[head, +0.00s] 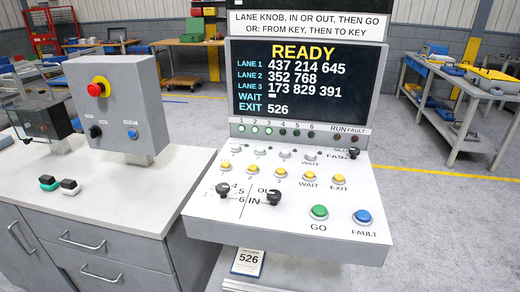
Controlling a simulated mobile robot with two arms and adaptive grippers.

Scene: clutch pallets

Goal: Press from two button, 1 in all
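The sloped control panel (300,220) stands at centre right with two rows of push buttons. The upper row has small pale buttons; its second pale button (260,151) is above the second yellow button (253,168) of the lower row. Labels under the yellow row read 1, 2, 3, WAIT and EXIT; the upper row's small labels are mostly too small to read. No row title reading FROM is legible. The screen (305,82) shows READY, lane 1 as 437 214 645, lane 2 as 352 768, lane 3 as 173 829 391, exit 526. Neither gripper is in view.
Two black knobs (274,197), a green GO button (319,212) and a blue FAULT button (362,217) sit lower on the panel. A grey box with a red stop button (98,89) stands on the left bench (130,190).

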